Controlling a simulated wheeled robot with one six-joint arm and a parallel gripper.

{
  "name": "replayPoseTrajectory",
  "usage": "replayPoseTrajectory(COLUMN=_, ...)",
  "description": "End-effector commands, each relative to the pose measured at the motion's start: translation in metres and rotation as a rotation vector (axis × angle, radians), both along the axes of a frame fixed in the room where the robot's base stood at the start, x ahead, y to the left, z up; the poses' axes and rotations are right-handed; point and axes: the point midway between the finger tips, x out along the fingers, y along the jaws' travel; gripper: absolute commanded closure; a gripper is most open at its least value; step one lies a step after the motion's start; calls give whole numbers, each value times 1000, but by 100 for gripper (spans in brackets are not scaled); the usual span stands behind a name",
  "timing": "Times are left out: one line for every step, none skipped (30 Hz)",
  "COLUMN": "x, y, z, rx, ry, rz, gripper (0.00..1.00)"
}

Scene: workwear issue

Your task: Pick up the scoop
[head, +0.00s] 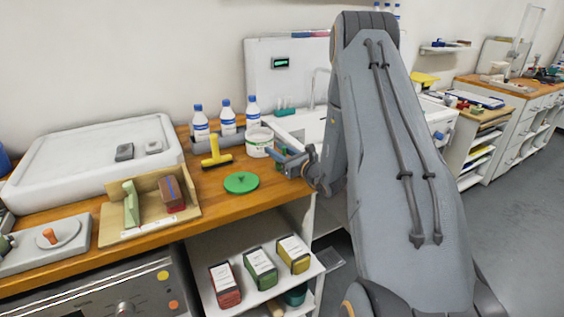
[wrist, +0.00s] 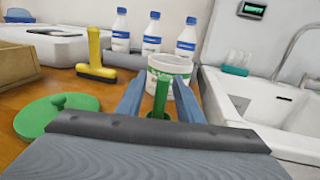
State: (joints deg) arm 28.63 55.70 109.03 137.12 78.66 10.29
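A green handle (wrist: 161,97), which looks like the scoop's, stands between the two blue fingers of my gripper (wrist: 159,98) in the wrist view. A gap shows on each side of it, so my gripper is open around it. Behind it is a white tub (wrist: 170,68) with a green label; whether the handle touches the tub I cannot tell. In the head view my gripper (head: 284,158) is low over the wooden counter, just right of the tub (head: 259,142). I cannot make out the scoop there, and its bowl is hidden.
A green lid (head: 241,183) lies on the counter (head: 222,203) before the tub. A yellow-handled squeegee (head: 216,154) and several blue-capped bottles (head: 227,118) stand close to the tub. A sink (wrist: 265,110) is on the right. A wooden box (head: 150,205) is at left.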

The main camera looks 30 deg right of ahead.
Motion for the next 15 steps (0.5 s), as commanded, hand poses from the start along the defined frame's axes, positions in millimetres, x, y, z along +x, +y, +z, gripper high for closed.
replayPoseTrajectory(x=2, y=1, z=0, rx=0, ry=0, rz=1, gripper=67)
replayPoseTrajectory(x=3, y=1, z=0, rx=0, ry=0, rz=0, gripper=67)
replayPoseTrajectory(x=3, y=1, z=0, rx=0, ry=-1, rz=0, gripper=67)
replayPoseTrajectory(x=3, y=1, z=0, rx=0, ry=-1, rz=0, gripper=67)
replayPoseTrajectory(x=3, y=1, z=0, rx=0, ry=-1, rz=0, gripper=67)
replayPoseTrajectory(x=3, y=1, z=0, rx=1, ry=0, rz=0, gripper=67)
replayPoseTrajectory(x=3, y=1, z=0, rx=0, ry=-1, rz=0, gripper=67)
replayPoseTrajectory(x=3, y=1, z=0, rx=1, ry=0, rz=0, gripper=67)
replayPoseTrajectory(x=3, y=1, z=0, rx=0, ry=-1, rz=0, gripper=73)
replayPoseTrajectory(x=3, y=1, z=0, rx=1, ry=0, rz=0, gripper=78)
replayPoseTrajectory(x=3, y=1, z=0, rx=0, ry=0, rz=0, gripper=84)
replayPoseTrajectory(x=3, y=1, z=0, rx=0, ry=0, rz=0, gripper=90)
replayPoseTrajectory(x=3, y=1, z=0, rx=0, ry=0, rz=0, gripper=95)
replayPoseTrajectory(x=3, y=1, z=0, rx=0, ry=0, rz=0, gripper=100)
replayPoseTrajectory(x=3, y=1, z=0, rx=0, ry=0, rz=0, gripper=100)
